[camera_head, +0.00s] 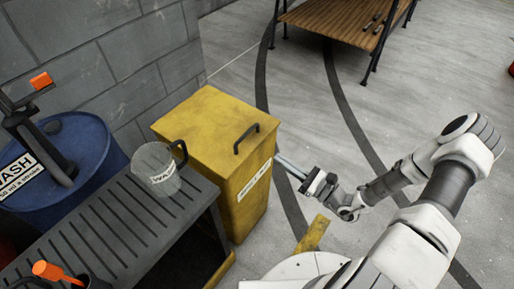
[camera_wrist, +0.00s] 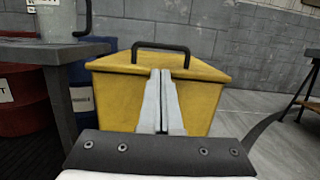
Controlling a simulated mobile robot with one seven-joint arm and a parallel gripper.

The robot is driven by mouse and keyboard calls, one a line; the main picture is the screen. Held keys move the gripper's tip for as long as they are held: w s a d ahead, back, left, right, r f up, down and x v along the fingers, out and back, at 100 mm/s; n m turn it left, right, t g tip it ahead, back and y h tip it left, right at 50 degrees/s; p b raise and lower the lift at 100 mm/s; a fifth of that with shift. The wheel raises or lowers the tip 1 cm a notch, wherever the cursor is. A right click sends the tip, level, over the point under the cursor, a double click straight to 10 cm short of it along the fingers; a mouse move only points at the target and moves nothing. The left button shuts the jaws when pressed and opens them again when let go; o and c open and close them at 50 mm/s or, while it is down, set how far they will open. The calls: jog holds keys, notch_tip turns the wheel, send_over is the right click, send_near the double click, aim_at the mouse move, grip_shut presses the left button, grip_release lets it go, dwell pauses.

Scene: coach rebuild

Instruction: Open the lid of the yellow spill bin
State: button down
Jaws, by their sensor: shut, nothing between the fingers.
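The yellow spill bin (camera_head: 250,205) stands on the floor against the grey block wall, with a label on its front. Its lid (camera_head: 207,118) is closed and carries a black bar handle (camera_head: 246,138) near the front edge. In the wrist view the bin (camera_wrist: 205,105) is straight ahead, with the handle (camera_wrist: 160,46) standing up from the lid, above my fingertips in the picture. My gripper (camera_head: 282,160) is shut and empty in front of the bin, and its fingers (camera_wrist: 161,75) point at the bin's front. I cannot tell whether the fingertips touch it.
A slatted grey bench (camera_head: 125,225) with a clear jug (camera_head: 157,170) stands left of the bin. A blue drum (camera_head: 95,150) is behind the bench. A wooden-topped table (camera_head: 340,18) stands at the back. The floor right of the bin is mostly clear.

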aim_at(256, 147)
jog(key=shift+m, duration=0.3)
jog(key=x, duration=0.3)
jog(key=b+x, duration=0.1)
jog(key=x, duration=0.2)
jog(key=b+x, duration=0.1)
jog(key=x, duration=0.3)
jog(key=shift+w+d+f, duration=0.1)
jog(key=shift+w+f, duration=0.05)
jog(key=shift+f, duration=0.2)
jog(key=shift+r, duration=0.1)
